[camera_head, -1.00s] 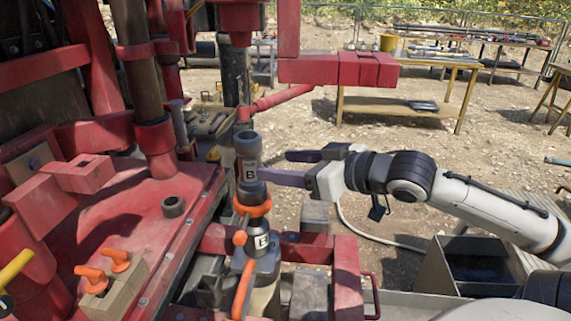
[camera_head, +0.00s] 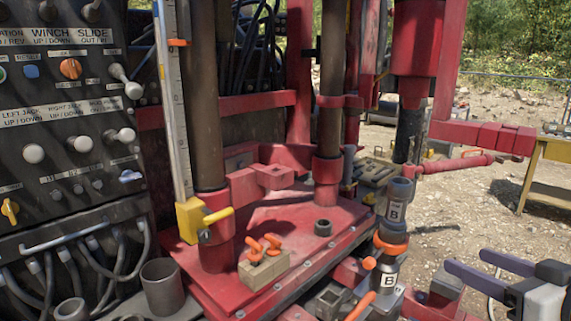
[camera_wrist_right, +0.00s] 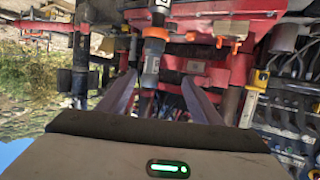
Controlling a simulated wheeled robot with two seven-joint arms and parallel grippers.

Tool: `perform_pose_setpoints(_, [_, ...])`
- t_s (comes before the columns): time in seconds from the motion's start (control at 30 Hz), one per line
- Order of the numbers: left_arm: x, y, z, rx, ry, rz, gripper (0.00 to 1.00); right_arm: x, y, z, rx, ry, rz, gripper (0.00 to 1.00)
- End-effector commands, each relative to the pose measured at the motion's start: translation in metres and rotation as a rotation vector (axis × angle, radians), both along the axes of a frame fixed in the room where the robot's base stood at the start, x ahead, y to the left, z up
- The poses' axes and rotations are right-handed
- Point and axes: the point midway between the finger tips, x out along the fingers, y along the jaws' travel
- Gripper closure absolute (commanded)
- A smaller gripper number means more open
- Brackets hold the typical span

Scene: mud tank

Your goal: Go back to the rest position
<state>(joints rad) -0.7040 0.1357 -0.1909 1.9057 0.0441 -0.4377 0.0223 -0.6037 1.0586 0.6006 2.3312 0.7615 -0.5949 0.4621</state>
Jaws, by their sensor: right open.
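My right gripper (camera_head: 466,262) is at the lower right of the head view, its two long purple-grey fingers spread apart and pointing left. Nothing is between them. In the right wrist view the fingers (camera_wrist_right: 160,80) are also apart. A grey cylinder marked "B" (camera_head: 397,197) stands upright to the upper left of the fingertips, apart from them in the head view. Below it are an orange ring (camera_head: 390,246) and a second grey part marked "B" (camera_head: 388,279). My left gripper is not in view.
A dark control panel (camera_head: 65,110) with knobs and cables fills the left. A red rig deck (camera_head: 310,225) holds a block with orange handles (camera_head: 263,268) and a small dark ring (camera_head: 323,228).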

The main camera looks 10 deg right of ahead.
Motion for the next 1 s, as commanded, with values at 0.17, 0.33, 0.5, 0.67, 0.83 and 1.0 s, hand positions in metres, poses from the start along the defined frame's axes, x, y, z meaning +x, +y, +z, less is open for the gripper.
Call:
perform_pose_setpoints(0.17, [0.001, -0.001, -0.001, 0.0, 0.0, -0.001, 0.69, -0.008, -0.019, -0.054, 0.007, 0.056, -0.057, 0.41])
perform_pose_setpoints(0.33, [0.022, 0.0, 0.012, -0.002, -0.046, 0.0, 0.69, -0.021, -0.028, -0.11, 0.005, 0.116, -0.099, 0.41])
perform_pose_setpoints(0.5, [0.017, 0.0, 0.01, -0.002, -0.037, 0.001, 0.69, -0.047, -0.023, -0.188, 0.002, 0.206, -0.132, 0.41])
perform_pose_setpoints(0.67, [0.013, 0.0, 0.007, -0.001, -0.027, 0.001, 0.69, -0.091, 0.017, -0.286, -0.004, 0.329, -0.13, 0.41])
perform_pose_setpoints(0.83, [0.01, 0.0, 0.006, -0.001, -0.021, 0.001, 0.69, -0.14, 0.098, -0.366, -0.01, 0.438, -0.065, 0.41])
perform_pose_setpoints(1.0, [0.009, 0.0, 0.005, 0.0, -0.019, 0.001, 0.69, -0.171, 0.173, -0.401, -0.012, 0.488, 0.012, 0.41])
